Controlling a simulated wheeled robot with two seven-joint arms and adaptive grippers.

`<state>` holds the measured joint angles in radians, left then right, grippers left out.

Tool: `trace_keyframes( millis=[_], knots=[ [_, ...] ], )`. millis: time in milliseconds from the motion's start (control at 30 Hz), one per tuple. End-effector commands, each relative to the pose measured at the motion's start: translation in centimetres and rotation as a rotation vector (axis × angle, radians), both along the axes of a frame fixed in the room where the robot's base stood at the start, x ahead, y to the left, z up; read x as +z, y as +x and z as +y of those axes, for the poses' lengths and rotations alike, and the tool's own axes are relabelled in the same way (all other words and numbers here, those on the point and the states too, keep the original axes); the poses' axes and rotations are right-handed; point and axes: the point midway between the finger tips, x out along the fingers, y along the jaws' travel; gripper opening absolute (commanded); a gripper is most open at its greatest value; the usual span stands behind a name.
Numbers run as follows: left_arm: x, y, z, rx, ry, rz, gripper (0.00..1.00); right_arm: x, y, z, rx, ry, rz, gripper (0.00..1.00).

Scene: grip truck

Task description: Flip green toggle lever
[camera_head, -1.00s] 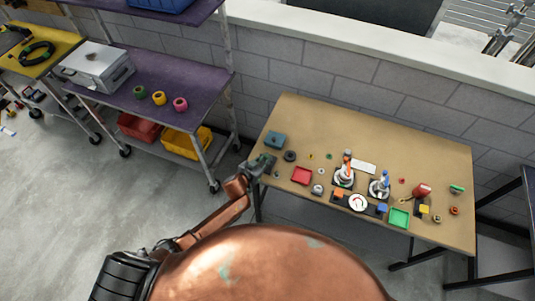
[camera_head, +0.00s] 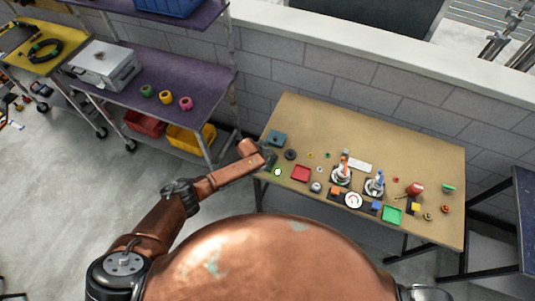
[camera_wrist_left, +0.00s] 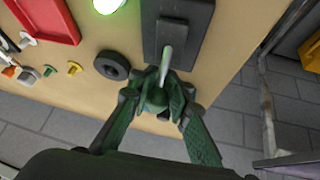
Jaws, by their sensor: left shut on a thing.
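The green toggle lever shows in the left wrist view: a pale metal shaft (camera_wrist_left: 166,58) rises from a dark base plate (camera_wrist_left: 203,50) and ends in a green knob (camera_wrist_left: 155,101). The lever leans toward my gripper, down in that picture. My left gripper (camera_wrist_left: 157,92) is shut around the knob, its green fingers on either side and partly covering it. A round lamp (camera_wrist_left: 107,4) beside the plate glows green; it also shows in the head view (camera_head: 277,172). In the head view my left gripper (camera_head: 269,159) is at the table's left edge, hiding the lever. My right gripper is out of view.
A purple-topped cart (camera_head: 190,75) stands to the left.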

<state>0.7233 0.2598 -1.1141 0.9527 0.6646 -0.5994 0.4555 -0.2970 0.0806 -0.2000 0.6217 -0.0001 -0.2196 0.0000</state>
Motion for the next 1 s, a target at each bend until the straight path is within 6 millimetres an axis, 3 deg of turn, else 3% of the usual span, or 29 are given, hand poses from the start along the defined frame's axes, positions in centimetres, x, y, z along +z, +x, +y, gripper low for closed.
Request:
trace_keyframes(
  millis=[667,700,1000],
  knots=[
    [0.23,0.58,0.9,0.014,0.019,0.047,0.0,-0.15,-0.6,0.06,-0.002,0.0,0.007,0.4],
    [0.24,0.58,0.9,0.014,0.019,0.047,0.16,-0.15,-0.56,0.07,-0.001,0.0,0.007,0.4],
    [0.08,0.41,0.68,0.011,0.018,0.05,0.35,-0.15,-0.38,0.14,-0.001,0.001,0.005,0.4]
  ],
)
